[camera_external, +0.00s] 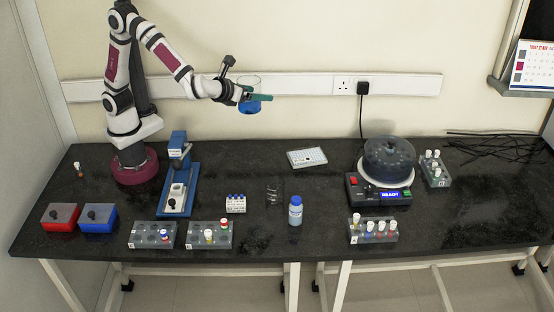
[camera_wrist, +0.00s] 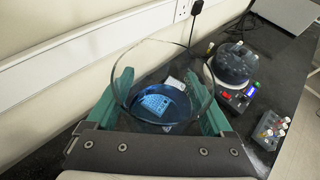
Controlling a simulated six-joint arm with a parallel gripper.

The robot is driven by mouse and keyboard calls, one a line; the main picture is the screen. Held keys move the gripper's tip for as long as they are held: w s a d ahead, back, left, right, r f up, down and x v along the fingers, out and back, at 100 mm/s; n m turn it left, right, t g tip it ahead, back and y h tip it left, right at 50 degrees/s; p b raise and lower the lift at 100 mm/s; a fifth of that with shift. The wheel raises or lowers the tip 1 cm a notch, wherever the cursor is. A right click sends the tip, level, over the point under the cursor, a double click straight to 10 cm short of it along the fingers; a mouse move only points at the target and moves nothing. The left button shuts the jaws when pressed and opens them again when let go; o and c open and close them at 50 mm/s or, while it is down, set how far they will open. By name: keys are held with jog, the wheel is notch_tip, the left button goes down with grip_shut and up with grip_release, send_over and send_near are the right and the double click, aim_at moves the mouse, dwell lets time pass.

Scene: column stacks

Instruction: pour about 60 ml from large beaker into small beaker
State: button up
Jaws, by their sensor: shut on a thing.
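My gripper (camera_external: 256,97) is shut on a clear glass beaker (camera_external: 249,81) and holds it high above the back of the bench. The beaker looks upright, with blue liquid (camera_external: 249,106) in its lower part. In the wrist view the green fingers (camera_wrist: 165,100) clasp the beaker (camera_wrist: 190,62) from both sides, and the blue liquid (camera_wrist: 155,103) shows inside. I cannot make out a second beaker; small clear items (camera_external: 272,195) on the bench are too faint to identify.
A blue-capped bottle (camera_external: 295,211), tube racks (camera_external: 210,236) and a blue-framed device (camera_external: 178,175) stand on the black bench (camera_external: 480,215). The right front is clear.

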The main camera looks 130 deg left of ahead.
notch_tip(320, 180, down, 26)
jog(key=shift+w, duration=0.1)
dwell(0.4)
jog(key=shift+w+d+r+m+g+y, duration=0.2)
jog(key=shift+w+r+m+g, duration=0.1)
jog(key=shift+w+m+g, duration=0.3)
jog(key=shift+w+d+r+m+g+y, duration=0.1)
jog(key=shift+w+r+m+g+y, duration=0.2)
jog(key=shift+m, duration=0.4)
jog(key=r, duration=0.1)
jog(key=w+r+m+g, duration=0.1)
jog(key=shift+r, duration=0.4)
jog(key=r+m, duration=0.1)
jog(key=w+r+m+g+y, duration=0.1)
jog(key=m+g, duration=0.1)
jog(key=m, duration=0.1)
jog(key=shift+w+d+r+y, duration=0.1)
jog(key=shift+w+r+y, duration=0.1)
jog(key=shift+r+y, duration=0.2)
jog(key=shift+w+r+m+g+y, duration=0.15)
jog(key=shift+r+m+g+y, duration=0.25)
jog(key=shift+r+m+y, duration=0.65)
dwell(1.2)
